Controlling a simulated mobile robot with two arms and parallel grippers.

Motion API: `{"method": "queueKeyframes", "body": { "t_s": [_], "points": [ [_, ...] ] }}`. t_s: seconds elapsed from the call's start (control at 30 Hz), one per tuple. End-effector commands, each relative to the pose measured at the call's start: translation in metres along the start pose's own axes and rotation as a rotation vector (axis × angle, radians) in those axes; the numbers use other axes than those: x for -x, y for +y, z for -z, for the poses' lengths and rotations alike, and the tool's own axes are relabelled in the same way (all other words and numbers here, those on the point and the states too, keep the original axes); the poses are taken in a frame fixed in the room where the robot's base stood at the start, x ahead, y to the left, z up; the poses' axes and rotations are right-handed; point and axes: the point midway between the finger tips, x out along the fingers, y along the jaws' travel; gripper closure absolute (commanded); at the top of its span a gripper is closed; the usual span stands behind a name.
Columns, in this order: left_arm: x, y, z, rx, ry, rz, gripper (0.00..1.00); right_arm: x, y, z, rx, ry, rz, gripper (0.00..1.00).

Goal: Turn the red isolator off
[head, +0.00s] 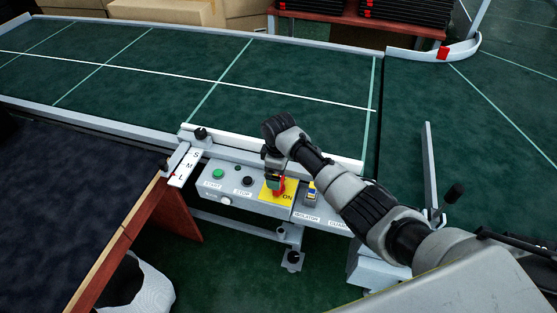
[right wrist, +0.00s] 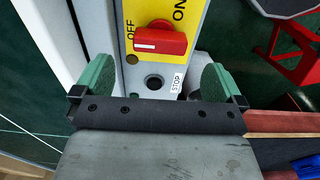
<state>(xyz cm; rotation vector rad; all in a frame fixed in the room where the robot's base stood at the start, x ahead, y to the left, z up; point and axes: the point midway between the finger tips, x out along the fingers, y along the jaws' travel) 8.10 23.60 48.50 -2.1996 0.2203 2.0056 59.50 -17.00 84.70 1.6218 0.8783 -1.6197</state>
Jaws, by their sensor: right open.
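The red isolator (right wrist: 160,40) is a rotary knob on a yellow plate (right wrist: 190,30). In the right wrist view its handle lies crosswise, and its white mark is at the left end, beside the word OFF. ON is printed at the upper right. In the head view the red knob (head: 280,188) is partly hidden by my gripper. My right gripper (right wrist: 156,80) is open and empty; its two green fingers are spread to the left and right, below the knob in the wrist view, apart from it. In the head view my right gripper (head: 273,178) hangs over the panel. My left gripper is out of view.
The grey control panel (head: 228,184) also carries a green start button (head: 218,174) and a black stop button (head: 247,181), which shows between my fingers in the wrist view (right wrist: 153,82). A white rail (head: 330,158) and the green conveyor (head: 280,75) lie behind it.

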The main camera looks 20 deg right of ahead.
Motion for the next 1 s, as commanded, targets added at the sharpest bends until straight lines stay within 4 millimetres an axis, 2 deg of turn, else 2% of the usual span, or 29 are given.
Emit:
{"method": "queueKeyframes", "body": {
  "t_s": [0.1,0.33,0.87,1.0],
  "points": [
    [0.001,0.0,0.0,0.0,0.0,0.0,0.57,0.022,0.0,0.0,0.001,0.002,-0.003,0.0],
    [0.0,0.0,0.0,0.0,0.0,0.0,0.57,0.043,0.001,0.0,0.0,0.0,-0.002,0.0],
    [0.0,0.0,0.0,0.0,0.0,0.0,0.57,0.043,-0.001,0.0,0.0,0.001,-0.001,0.0],
    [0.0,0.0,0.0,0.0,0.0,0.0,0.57,0.029,-0.02,-0.004,-0.018,0.018,0.003,0.0]
  ]
}}
